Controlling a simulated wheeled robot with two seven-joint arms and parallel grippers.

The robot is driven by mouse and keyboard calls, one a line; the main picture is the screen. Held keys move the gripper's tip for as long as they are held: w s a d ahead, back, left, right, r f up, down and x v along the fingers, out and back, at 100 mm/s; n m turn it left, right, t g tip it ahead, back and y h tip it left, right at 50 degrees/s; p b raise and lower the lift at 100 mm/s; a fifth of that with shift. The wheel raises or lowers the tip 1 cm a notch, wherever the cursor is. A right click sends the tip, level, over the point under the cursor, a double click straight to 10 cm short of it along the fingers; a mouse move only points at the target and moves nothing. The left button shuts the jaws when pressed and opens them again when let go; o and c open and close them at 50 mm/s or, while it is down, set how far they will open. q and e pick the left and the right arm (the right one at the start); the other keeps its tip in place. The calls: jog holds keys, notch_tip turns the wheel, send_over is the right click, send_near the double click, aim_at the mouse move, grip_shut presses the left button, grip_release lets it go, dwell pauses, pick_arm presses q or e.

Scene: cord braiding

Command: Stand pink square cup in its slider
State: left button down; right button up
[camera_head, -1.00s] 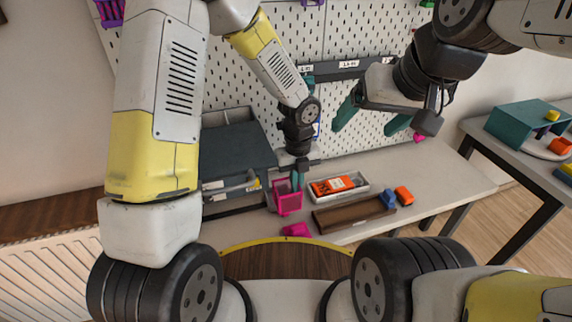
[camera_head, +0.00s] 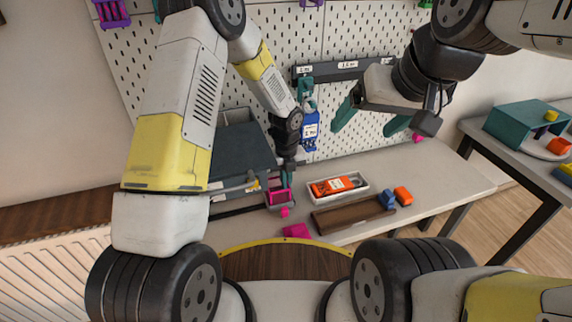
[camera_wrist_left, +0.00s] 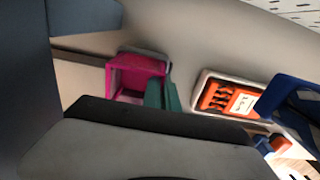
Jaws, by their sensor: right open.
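The pink square cup (camera_head: 279,197) is at the left part of the workbench, beside the dark grey box. Its hollow, square form also shows in the left wrist view (camera_wrist_left: 133,76). My left gripper (camera_head: 287,180) reaches down to it, its teal fingers close together at the cup's edge; they also show in the left wrist view (camera_wrist_left: 163,95). The gripper appears shut on the cup's wall. A small pink part (camera_head: 284,212) shows just below the cup. I cannot tell which thing is the slider. My right gripper (camera_head: 372,122) is open and empty, high before the pegboard.
A flat pink piece (camera_head: 297,231) lies near the bench's front edge. Right of the cup are a white tray (camera_head: 361,194) with an orange item, a brown tray (camera_head: 335,219), a blue block (camera_head: 388,198) and an orange block (camera_head: 403,196). The dark grey box (camera_head: 239,158) stands left.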

pick_arm(q)
jog(key=shift+f, duration=0.15)
jog(key=c, duration=1.6)
grip_release()
jog(key=shift+c, duration=0.2)
notch_tip(320, 180, up, 12)
jog(key=shift+r, duration=0.2)
